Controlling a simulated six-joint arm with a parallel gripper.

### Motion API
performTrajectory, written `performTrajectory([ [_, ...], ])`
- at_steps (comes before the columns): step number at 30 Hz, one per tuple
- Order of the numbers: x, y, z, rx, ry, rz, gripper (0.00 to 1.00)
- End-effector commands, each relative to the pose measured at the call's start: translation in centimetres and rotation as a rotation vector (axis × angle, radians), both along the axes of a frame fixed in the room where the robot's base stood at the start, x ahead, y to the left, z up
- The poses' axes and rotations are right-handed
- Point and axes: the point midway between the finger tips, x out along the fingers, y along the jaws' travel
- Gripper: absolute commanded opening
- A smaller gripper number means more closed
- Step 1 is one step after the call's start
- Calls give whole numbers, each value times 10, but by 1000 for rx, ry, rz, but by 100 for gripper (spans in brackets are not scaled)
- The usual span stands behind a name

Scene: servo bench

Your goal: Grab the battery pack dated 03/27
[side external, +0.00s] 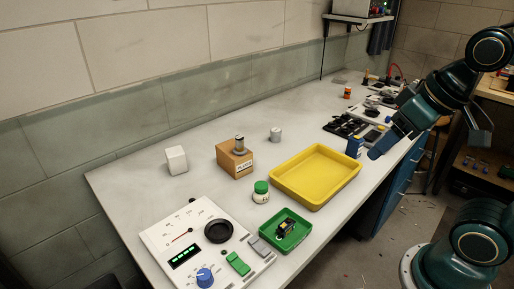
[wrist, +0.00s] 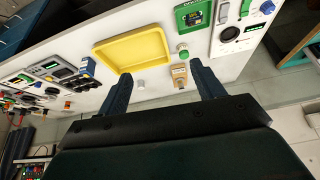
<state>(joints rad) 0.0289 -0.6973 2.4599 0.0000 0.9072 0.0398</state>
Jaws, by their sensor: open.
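No date 03/27 is legible in either view, so I cannot tell which thing is the named battery pack. A small blue block with some yellow (side external: 354,146) stands by the right corner of the yellow tray; it also shows in the wrist view (wrist: 88,66), close to my left finger. Dark flat items (side external: 345,126) lie behind it on the bench. My gripper (side external: 386,142) is over the bench's right front edge, to the right of the blue block. In the wrist view my gripper (wrist: 162,82) has its fingers wide apart with nothing held between them.
A yellow tray (side external: 284,187) looks empty. A green tray (side external: 300,240) holds a small dark part. A green-lidded jar (side external: 261,191), a cardboard box (side external: 234,165), a white cube (side external: 176,160), a grey cylinder (side external: 275,135) and a control panel (side external: 165,235) stand on the bench.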

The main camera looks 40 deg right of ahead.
Motion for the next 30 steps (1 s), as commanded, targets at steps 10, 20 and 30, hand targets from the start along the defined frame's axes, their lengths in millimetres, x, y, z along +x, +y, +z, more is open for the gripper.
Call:
performTrajectory([
  [10, 54, -34, 15, 78, 84, -285, 67],
  [20, 110, -87, 14, 162, 162, -600, 67],
  [30, 157, -158, -9, 244, 235, -928, 67],
])
